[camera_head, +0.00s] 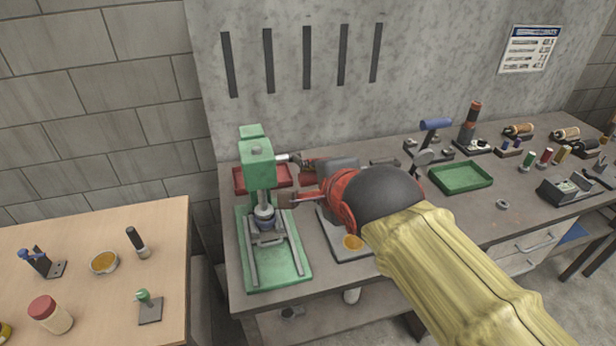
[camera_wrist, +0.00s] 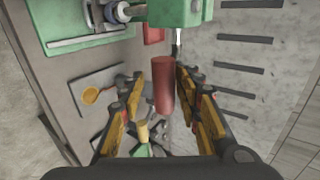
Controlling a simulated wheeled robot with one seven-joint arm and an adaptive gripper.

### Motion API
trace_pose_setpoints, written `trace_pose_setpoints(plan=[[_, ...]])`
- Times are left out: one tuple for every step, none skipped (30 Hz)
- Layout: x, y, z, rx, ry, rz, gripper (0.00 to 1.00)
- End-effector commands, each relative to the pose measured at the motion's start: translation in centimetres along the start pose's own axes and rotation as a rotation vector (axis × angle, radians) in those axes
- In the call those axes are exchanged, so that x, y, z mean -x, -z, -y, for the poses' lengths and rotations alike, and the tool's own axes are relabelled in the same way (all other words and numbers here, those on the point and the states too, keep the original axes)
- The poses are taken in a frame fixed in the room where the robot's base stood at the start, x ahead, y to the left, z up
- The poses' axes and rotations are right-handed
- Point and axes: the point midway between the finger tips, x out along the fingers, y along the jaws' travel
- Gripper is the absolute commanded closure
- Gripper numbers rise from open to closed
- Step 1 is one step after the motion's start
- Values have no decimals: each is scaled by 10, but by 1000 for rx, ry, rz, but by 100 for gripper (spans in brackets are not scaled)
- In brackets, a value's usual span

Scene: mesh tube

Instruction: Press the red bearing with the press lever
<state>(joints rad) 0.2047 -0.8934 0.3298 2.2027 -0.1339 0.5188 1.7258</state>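The green press (camera_head: 257,170) stands at the left end of the grey workbench; its frame also shows at the top of the wrist view (camera_wrist: 180,12). A steel lever rod (camera_head: 288,158) sticks out from the press head to the right. In the wrist view the rod ends in a red handle (camera_wrist: 163,85), which lies between my fingers. My gripper (camera_head: 298,182) is open around the handle, with gaps visible beside it. A grey-blue cylindrical part (camera_head: 264,216) is under the press head, above the green base. I cannot make out a red bearing there.
A red tray (camera_head: 245,180) lies behind the press. A grey plate with an orange dish (camera_head: 352,242) is beside my arm. A green tray (camera_head: 461,177) and several tools stand farther right. A wooden table (camera_head: 90,240) with small items is at left.

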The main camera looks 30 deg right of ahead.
Motion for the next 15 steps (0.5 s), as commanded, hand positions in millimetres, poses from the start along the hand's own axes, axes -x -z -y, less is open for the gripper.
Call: trace_pose_setpoints(plan=[[14, 0, 4, -1, 13, 0, 69], [19, 0, 4, -2, 11, 0, 69], [25, -1, 4, -1, 11, 1, 69], [28, -1, 3, 0, 9, 1, 69], [32, -1, 3, 0, 9, 1, 69], [35, -1, 2, 1, 7, 1, 69], [37, -2, 2, 1, 5, 1, 69], [39, -2, 1, 1, 5, 1, 69], [41, -2, 1, 0, 5, 1, 69], [42, -2, 1, 0, 4, 1, 69], [42, -2, 1, 0, 4, 1, 69], [43, -2, 0, -1, 3, 1, 69], [43, -2, 0, -1, 3, 1, 69], [43, -2, 0, -1, 3, 1, 69], [43, -2, 0, -1, 2, 1, 69]])
